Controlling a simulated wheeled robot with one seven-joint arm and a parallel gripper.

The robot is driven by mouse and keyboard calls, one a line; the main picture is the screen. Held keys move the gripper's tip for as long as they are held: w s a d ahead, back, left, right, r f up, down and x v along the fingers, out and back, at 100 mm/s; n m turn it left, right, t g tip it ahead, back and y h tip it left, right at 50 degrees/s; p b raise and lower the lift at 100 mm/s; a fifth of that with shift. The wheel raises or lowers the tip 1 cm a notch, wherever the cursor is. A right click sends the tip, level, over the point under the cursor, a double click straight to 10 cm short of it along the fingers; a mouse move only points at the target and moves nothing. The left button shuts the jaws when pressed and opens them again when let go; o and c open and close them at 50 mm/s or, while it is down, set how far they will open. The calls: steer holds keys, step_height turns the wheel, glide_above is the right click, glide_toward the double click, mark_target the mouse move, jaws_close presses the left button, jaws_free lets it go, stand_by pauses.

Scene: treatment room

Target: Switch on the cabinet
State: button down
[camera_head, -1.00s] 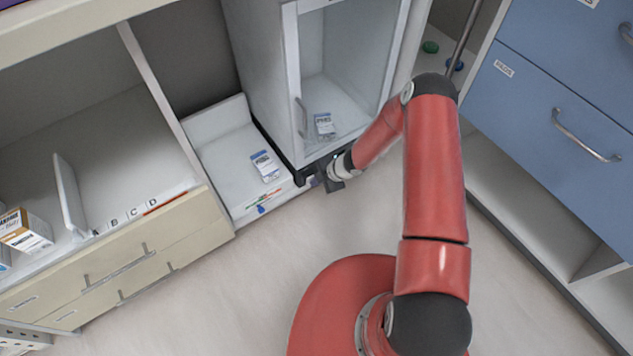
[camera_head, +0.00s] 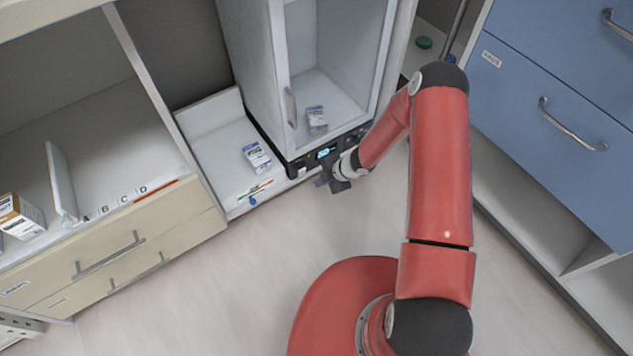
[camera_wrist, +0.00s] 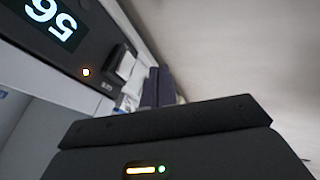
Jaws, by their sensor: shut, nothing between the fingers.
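The white cabinet (camera_head: 262,75) with a clear door stands at the upper middle of the head view, a small box inside. Its black control panel (camera_head: 299,165) runs along the base. The panel's display (camera_head: 325,152) glows pale blue. In the wrist view the display (camera_wrist: 55,18) shows large digits, upside down, like "56". An orange light (camera_wrist: 86,72) glows beside a whitish rocker switch (camera_wrist: 126,65). My gripper (camera_head: 321,183) is shut and empty, just in front of the panel and apparently apart from it. Its purple fingers (camera_wrist: 158,87) show in the wrist view.
A low white shelf left of the cabinet holds a small box (camera_head: 256,157) and some coloured pens (camera_head: 256,189). Beige drawers (camera_head: 130,262) stand at the left, blue drawers (camera_head: 545,120) at the right. The floor (camera_head: 240,275) in front is clear.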

steer(key=s+v, duration=0.1)
steer(key=v, duration=0.5)
steer(key=shift+d+f+p, duration=0.15)
steer(key=shift+d+p, duration=0.15)
steer(key=shift+d, duration=0.2)
steer(key=w+d+r+m+t+h, duration=0.2)
steer(key=w+d+r+m, duration=0.15)
steer(key=r, duration=0.45)
steer(key=w+d+r+m+t+h, duration=0.1)
steer(key=w+d+r+m+h, duration=0.2)
steer(key=r, duration=0.5)
steer(key=s+d+r+m+t+h, duration=0.1)
steer(key=s+d+r+m, duration=0.15)
steer(key=r, duration=0.45)
steer(key=s+d+r+m+h, duration=0.1)
steer(key=d+r+h, duration=0.1)
steer(key=d+r, duration=0.3)
steer(key=s+r+m+h, duration=0.1)
steer(key=s+r+m, duration=0.35)
steer(key=r, duration=0.35)
steer(key=s+a+r+m+y, duration=0.1)
steer(key=s+r+m, duration=0.3)
steer(key=s, duration=0.7)
steer(key=s+a+r+m+y, duration=0.1)
steer(key=s+a+r+m, duration=0.2)
steer(key=s, duration=0.9)
step_height(320, 180, up, 2)
steer(key=shift+r+m, duration=0.1)
steer(key=shift+m, duration=0.95)
